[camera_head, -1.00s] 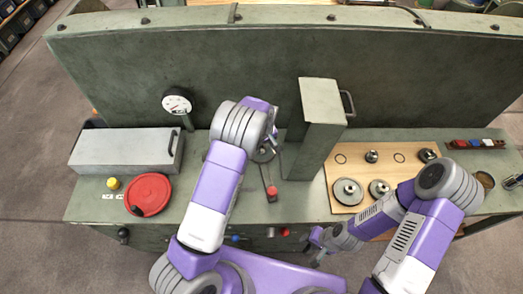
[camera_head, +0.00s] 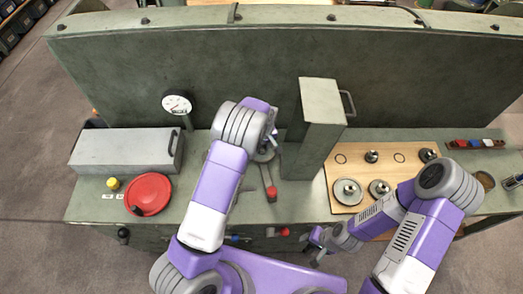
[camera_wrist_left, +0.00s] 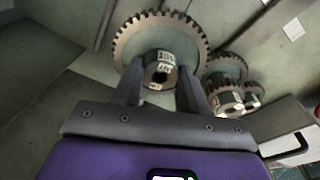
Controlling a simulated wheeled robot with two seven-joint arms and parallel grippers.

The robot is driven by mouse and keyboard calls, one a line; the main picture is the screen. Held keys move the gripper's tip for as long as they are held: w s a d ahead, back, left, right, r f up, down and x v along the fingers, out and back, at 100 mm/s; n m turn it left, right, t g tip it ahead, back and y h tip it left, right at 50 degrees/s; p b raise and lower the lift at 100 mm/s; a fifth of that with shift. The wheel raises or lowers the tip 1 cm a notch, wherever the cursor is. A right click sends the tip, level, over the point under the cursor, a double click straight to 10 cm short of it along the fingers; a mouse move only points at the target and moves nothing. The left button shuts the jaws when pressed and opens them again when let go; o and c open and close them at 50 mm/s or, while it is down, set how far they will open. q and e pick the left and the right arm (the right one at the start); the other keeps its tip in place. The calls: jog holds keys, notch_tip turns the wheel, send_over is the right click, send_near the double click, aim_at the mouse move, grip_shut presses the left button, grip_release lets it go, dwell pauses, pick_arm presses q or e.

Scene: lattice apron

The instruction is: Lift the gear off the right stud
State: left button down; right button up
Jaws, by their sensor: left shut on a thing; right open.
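A large toothed gear (camera_wrist_left: 148,35) with a dark central hub (camera_wrist_left: 160,72) is in the left wrist view. My left gripper (camera_wrist_left: 158,82) is shut on its hub, one finger on each side. Smaller gears (camera_wrist_left: 226,68) sit to its right. In the head view my left gripper (camera_head: 268,142) is beside the tall green box, and my arm hides most of the gears there. I cannot tell from these views which stud the held gear belongs to, or whether it is clear of it. My right gripper (camera_head: 318,243) is open and empty in front of the bench.
A tall green box (camera_head: 318,125) with a side handle stands right of my left gripper. A red-knobbed lever (camera_head: 271,191) is just in front. A wooden board (camera_head: 345,150) with several round metal parts lies right. A grey case (camera_head: 120,150) and red disc (camera_head: 148,192) are left.

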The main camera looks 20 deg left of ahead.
pick_arm(q)
jog(key=shift+w+r, duration=0.1)
notch_tip(320, 180, up, 10)
dwell(0.5)
